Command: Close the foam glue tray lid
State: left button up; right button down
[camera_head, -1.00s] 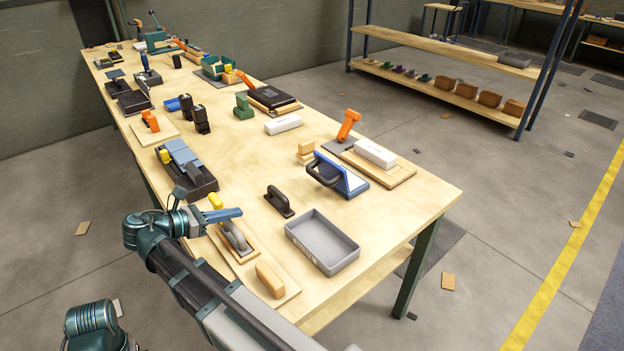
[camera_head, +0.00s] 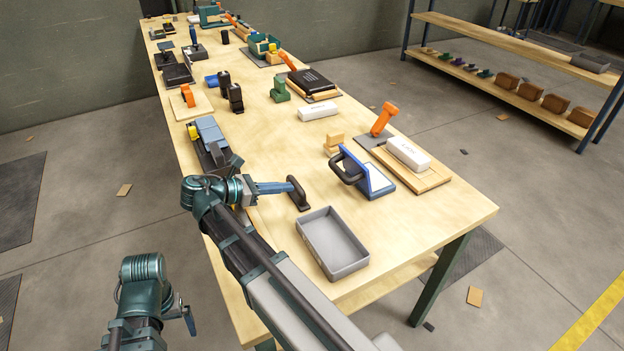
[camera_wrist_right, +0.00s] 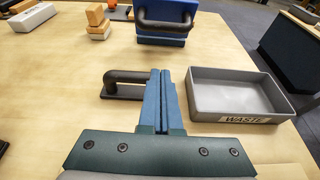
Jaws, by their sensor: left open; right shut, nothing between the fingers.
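A blue glue tray (camera_head: 378,182) with a pale inside stands on the table to the right of my right gripper. Its blue lid (camera_head: 350,166) is raised and tilted, with a black bar handle (camera_head: 347,171) on its outer face. In the right wrist view the lid (camera_wrist_right: 165,12) and handle (camera_wrist_right: 165,25) show at the top, beyond my fingers. My right gripper (camera_head: 290,187) is shut and empty, apart from the lid; its fingertips (camera_wrist_right: 160,75) point towards it. My left gripper (camera_head: 188,318) is open, low at left, off the table; its fingers are small in view.
A black-handled tool (camera_head: 298,193) lies right at my right gripper's tip; contact is unclear. A grey waste tray (camera_head: 333,243) stands nearer the front edge. Wooden blocks (camera_head: 333,143), a white block (camera_head: 408,154) on a board and an orange-handled tool (camera_head: 384,119) stand behind the blue tray.

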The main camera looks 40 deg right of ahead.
jog(key=b+x, duration=0.3)
jog(key=x, duration=0.7)
jog(key=shift+a, duration=0.1)
jog(key=shift+s+d+r+p, duration=0.1)
jog(key=shift+d+r+p, duration=0.65)
jog(key=shift+d, duration=0.2)
jog(key=shift+d+r, duration=0.25)
jog(key=shift+d, duration=0.5)
jog(key=shift+p, duration=0.35)
